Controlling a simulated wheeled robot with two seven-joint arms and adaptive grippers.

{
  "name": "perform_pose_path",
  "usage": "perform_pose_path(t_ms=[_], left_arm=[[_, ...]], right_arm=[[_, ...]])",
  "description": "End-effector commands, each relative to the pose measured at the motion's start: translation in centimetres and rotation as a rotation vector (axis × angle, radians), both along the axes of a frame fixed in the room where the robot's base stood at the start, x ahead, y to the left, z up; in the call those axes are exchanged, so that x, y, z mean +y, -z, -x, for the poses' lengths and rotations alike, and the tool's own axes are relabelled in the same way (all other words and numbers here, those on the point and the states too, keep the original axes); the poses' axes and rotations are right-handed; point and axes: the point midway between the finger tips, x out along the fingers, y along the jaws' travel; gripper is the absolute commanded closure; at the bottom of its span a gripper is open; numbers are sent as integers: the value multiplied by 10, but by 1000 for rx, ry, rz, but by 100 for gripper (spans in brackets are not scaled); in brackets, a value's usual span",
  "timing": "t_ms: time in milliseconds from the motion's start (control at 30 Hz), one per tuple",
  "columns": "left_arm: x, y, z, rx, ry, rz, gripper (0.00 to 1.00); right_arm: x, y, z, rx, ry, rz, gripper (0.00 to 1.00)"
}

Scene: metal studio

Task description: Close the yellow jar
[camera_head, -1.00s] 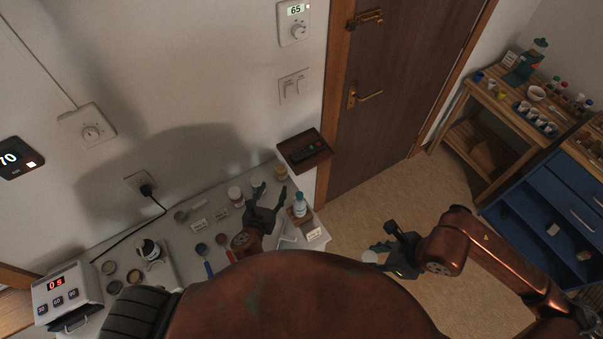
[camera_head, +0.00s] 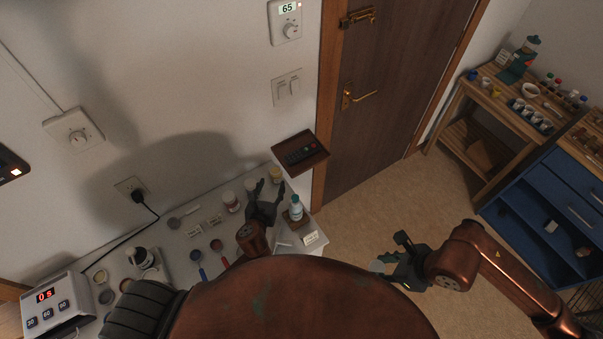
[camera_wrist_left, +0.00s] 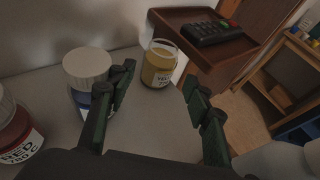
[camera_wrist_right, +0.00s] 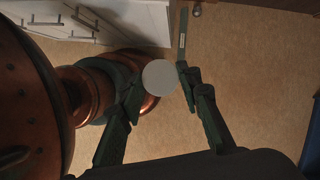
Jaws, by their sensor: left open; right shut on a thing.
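The yellow jar (camera_wrist_left: 158,66), a clear jar with yellow contents and a label, stands upright without a lid at the back of the white table; it also shows in the head view (camera_head: 276,174). My left gripper (camera_wrist_left: 160,88) is open and empty, with the jar ahead of it between its fingers but apart from them. In the head view my left gripper (camera_head: 268,186) is just in front of the jars. My right gripper (camera_head: 384,256) is shut on a white round lid (camera_wrist_right: 160,77), held off to the right of the table above the floor.
A white-lidded jar (camera_wrist_left: 88,68) and a red jar (camera_wrist_left: 18,138) stand left of the yellow jar. A wooden tray with a remote (camera_head: 301,152) is behind it. A bottle (camera_head: 296,208) stands on the right.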

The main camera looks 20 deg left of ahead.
Motion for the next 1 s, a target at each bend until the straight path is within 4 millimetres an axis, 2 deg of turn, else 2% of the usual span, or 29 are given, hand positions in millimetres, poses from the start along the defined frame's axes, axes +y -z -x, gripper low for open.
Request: perform_pose_path(t_ms=[100, 467, 800, 1000], left_arm=[[1, 4, -8, 0, -1, 0, 54], [1, 4, -12, -1, 0, 0, 54], [7, 23, -56, -1, -1, 0, 54], [8, 27, -64, 1, 0, 0, 54]], right_arm=[[0, 1, 0, 0, 0, 0, 75], [0, 1, 0, 0, 0, 0, 75], [0, 7, 0, 1, 0, 0, 75], [0, 7, 0, 1, 1, 0, 75]])
